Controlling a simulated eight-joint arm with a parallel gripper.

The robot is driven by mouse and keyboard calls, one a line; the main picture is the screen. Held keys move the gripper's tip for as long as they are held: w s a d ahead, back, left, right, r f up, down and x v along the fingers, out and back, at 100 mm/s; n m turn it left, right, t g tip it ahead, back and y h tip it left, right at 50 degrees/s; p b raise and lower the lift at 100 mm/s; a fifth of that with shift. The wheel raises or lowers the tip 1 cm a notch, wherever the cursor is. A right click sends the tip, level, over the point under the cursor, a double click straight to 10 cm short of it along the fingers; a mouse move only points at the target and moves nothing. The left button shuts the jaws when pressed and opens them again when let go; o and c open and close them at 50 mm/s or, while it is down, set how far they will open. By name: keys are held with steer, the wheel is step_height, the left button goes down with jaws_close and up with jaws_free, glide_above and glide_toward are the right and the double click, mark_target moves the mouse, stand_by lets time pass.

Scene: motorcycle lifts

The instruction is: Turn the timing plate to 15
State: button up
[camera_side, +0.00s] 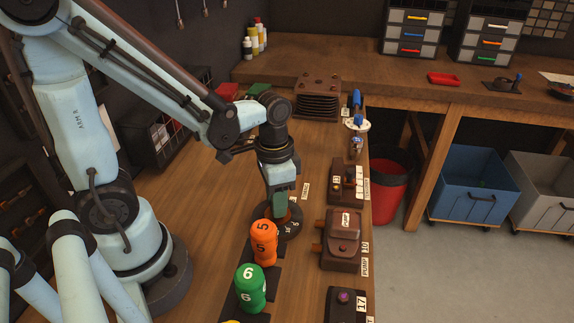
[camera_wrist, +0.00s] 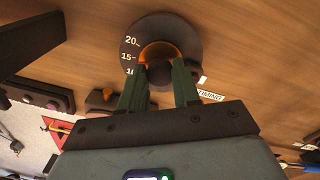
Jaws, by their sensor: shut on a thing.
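The timing plate is a dark round disc (camera_wrist: 187,33) with white numbers on its left side in the wrist view. I can read 20 and 15, and a third number below them is partly cut off by a finger. An orange part rings its raised centre, and a small orange tip shows near the left finger, around the 15 and the number below it. My gripper (camera_wrist: 160,78) has green fingers shut on the centre of the timing plate. In the side view, my gripper (camera_side: 281,205) points down onto the disc (camera_side: 292,229), hiding much of it.
A TIMING label (camera_wrist: 210,95) lies beside the disc. In the side view, an orange figure marked 5 (camera_side: 264,243) stands close in front, with a green one marked 6 (camera_side: 249,286) nearer. A brown pump box (camera_side: 342,240) and a switch box (camera_side: 346,181) sit to the right.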

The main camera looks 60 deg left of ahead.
steer(key=shift+m, duration=0.6)
steer(key=o, duration=1.1)
steer(key=shift+c, duration=0.2)
